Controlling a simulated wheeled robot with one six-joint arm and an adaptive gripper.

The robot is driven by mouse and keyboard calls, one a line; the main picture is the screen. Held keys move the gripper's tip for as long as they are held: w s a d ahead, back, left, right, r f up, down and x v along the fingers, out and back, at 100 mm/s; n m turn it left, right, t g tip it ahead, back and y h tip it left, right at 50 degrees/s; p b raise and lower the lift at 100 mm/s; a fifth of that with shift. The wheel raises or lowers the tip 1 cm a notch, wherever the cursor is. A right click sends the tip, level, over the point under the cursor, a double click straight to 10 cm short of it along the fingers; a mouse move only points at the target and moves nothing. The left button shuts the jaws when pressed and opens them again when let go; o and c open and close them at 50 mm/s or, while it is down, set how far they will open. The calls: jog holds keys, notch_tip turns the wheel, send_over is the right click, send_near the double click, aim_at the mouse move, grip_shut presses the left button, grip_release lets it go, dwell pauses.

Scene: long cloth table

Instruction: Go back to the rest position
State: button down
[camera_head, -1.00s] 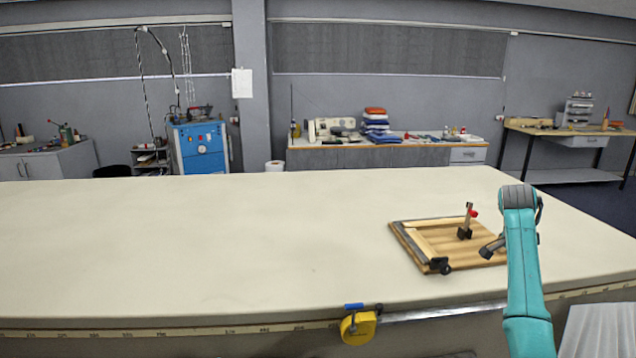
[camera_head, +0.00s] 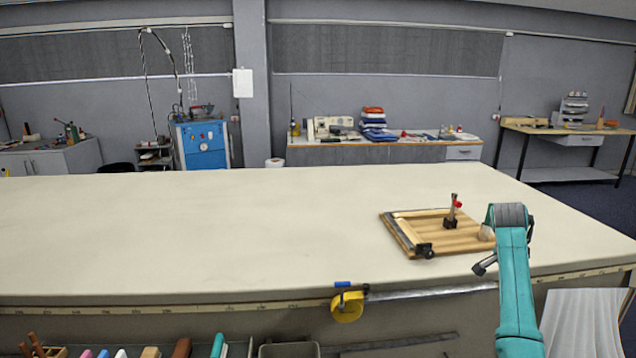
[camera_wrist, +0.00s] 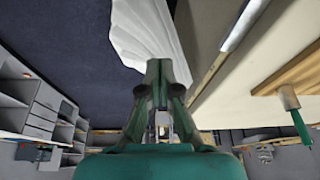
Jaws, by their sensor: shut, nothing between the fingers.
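My gripper (camera_wrist: 158,70) shows in the wrist view with its green fingers closed together and nothing between them. A pale cloth-like sheet (camera_wrist: 145,32) and dark floor lie beyond the fingertips. In the head view my teal arm rises at the lower right, in front of the table's near edge. The fingers cannot be made out clearly there. The arm is apart from the wooden board (camera_head: 440,238) on the table, just left of and behind it. The board carries a small upright clamp (camera_head: 452,214) with a red tip.
The cloth table (camera_head: 220,230) is mostly bare. A pale round object (camera_head: 487,232) sits at the board's right corner, partly behind my arm. A yellow tape measure (camera_head: 347,306) hangs at the front edge. Several items lie on a shelf below. A white sheet (camera_head: 583,322) hangs at lower right.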

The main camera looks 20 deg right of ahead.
jog(key=a+f+n+t, duration=0.1)
jog(key=a+f+n, duration=0.1)
jog(key=a+f, duration=0.45)
jog(key=a+f+n+t+h, duration=0.1)
jog(key=a+f, duration=0.2)
jog(key=f, duration=0.6)
jog(key=a+f+n+t, duration=0.1)
jog(key=a+f+n, duration=0.1)
jog(key=a+f, duration=0.35)
jog(key=s+a+f+n+t, duration=0.2)
jog(key=s+a+f+n, duration=0.1)
jog(key=s+a+f, duration=0.5)
jog(key=s+a+f+n+t, duration=0.3)
jog(key=s+a+f, duration=0.15)
jog(key=a, duration=0.45)
jog(key=s+a+r+n+t+y, duration=0.1)
jog(key=s+a+r+n+t, duration=0.1)
jog(key=s+a, duration=0.6)
jog(key=s+a+r+n+t+y, duration=0.2)
jog(key=s+a, duration=0.4)
jog(key=s, duration=0.4)
jog(key=s+a+r+n+t+y, duration=0.1)
jog(key=s+a+r+n, duration=0.1)
jog(key=s+r, duration=0.5)
jog(key=s+a+r+n+t+y, duration=0.1)
jog(key=s+a+r+n+t, duration=0.1)
jog(key=s+r, duration=0.6)
jog(key=shift+s+a+r, duration=0.2)
jog(key=shift+a+r, duration=0.45)
jog(key=shift+r, duration=1.45)
